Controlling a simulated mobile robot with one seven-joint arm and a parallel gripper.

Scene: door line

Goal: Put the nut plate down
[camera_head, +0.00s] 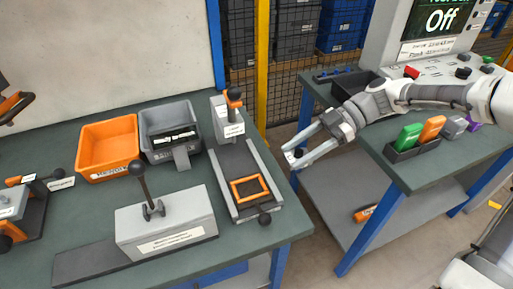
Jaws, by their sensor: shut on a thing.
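My gripper (295,156) reaches in from the right, its fingers pointing left. It is shut on a small dark piece, which I take to be the nut plate (298,153); it is mostly hidden between the fingers, so its shape is unclear. The gripper is in the air over the gap between the two tables, right of the left table's fixtures. On the left table, a grey fixture (231,164) holds an orange rectangular frame (235,198) around a dark area.
An orange bin (92,133) and a grey bin (150,117) stand on the left table (90,220), behind a lever press (165,226). The right table (415,175) holds a rack with green and orange blocks (412,145) and a control panel (437,65).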

